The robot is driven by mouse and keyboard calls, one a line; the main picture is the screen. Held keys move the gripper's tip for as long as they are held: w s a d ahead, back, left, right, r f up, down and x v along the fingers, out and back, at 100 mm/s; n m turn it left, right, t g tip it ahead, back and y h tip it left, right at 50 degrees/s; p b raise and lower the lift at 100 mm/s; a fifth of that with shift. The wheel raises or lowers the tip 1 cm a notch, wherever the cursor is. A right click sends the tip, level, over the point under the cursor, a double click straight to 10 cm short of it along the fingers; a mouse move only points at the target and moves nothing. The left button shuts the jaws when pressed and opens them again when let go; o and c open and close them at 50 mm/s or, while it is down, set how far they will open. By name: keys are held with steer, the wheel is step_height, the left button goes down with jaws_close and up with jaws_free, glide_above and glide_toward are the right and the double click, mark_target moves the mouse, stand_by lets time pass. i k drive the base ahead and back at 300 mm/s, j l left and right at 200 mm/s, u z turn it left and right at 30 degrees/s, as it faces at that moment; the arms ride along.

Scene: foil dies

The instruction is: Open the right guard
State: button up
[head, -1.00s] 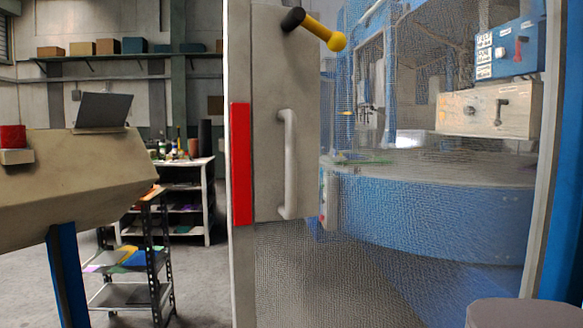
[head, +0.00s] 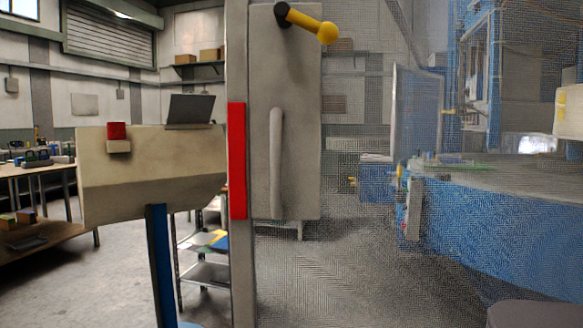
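The guard (head: 302,110) is a grey panel with see-through mesh spreading to its right. It stands upright in the middle of the head view, beside a post carrying a red strip (head: 238,160). A long vertical grey handle (head: 277,165) is on the panel. Above it, a lever with a black pivot and yellow knob (head: 327,33) slopes down to the right. The panel appears to lie against the post; I cannot tell whether it is latched. My gripper is not in view.
A beige console (head: 150,170) on a blue leg, with a red block (head: 117,131) on it, stands left of the post. The blue machine (head: 490,215) shows behind the mesh on the right. A workbench (head: 30,170) is far left. Open floor (head: 110,270) lies at lower left.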

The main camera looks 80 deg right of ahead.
mark_target(273, 73)
steer(key=k+u, duration=0.75)
steer(key=k+j+u, duration=0.2)
steer(key=u, duration=0.2)
